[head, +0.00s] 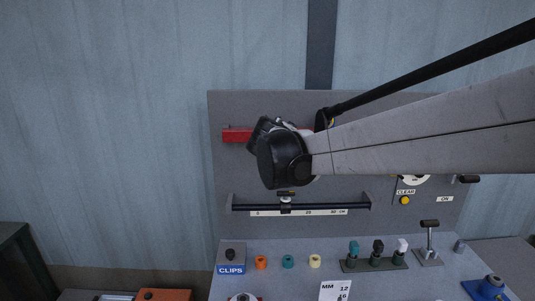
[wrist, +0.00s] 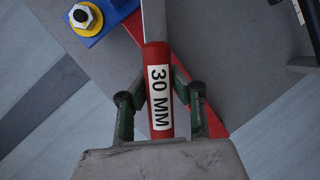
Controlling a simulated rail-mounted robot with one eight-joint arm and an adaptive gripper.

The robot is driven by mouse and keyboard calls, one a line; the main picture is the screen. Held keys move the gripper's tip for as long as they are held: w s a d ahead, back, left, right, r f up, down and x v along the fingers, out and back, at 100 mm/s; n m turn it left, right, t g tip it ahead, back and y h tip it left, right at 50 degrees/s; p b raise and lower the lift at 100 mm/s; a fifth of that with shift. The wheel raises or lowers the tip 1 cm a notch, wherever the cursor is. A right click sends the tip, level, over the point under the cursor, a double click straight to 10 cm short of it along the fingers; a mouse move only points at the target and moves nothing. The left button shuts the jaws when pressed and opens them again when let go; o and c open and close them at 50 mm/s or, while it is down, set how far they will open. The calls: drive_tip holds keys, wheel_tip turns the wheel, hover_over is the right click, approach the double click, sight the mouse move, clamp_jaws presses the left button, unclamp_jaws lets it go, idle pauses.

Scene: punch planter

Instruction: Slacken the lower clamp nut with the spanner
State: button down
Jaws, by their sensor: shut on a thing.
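My gripper (wrist: 160,96) is shut on the red handle of the spanner (wrist: 153,58), which bears a white "30 MM" label. The spanner's grey shank runs up out of the top of the wrist view, so its jaw is out of sight. A clamp nut (wrist: 81,16), with a pale rim and dark centre, sits on a yellow washer on a blue block (wrist: 101,29), left of the shank and apart from the visible part of the spanner. I cannot tell whether it is the lower nut. In the head view my arm hides the gripper's fingers and the spanner.
A grey upright panel (head: 225,165) carries a red bar (head: 237,135) and a scale rail (head: 330,206). Below, the bench holds a CLIPS box (head: 231,257), coloured rings (head: 288,262), several small toggles (head: 377,249), a lever (head: 430,240) and a blue fixture (head: 485,289).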

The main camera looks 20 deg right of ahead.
drive_tip(key=shift+w+d, duration=0.25)
drive_tip(key=shift+w, duration=0.75)
wheel_tip(320, 180, down, 10)
drive_tip(key=a+n+t+h+b, duration=0.1)
drive_tip(key=a+n+h+b, duration=0.1)
drive_tip(key=n+b, duration=0.4)
drive_tip(key=shift+w+f+h+b, duration=0.25)
drive_tip(key=shift+h+b, duration=0.35)
drive_tip(key=shift+b, duration=2.25)
drive_tip(key=shift+s+a, duration=0.1)
drive_tip(key=s+a, duration=0.2)
drive_tip(key=s, duration=0.6)
drive_tip(key=shift+s+a+p, duration=0.15)
drive_tip(key=shift+s+p, duration=0.15)
drive_tip(key=shift+p, duration=0.15)
drive_tip(key=shift+n, duration=0.3)
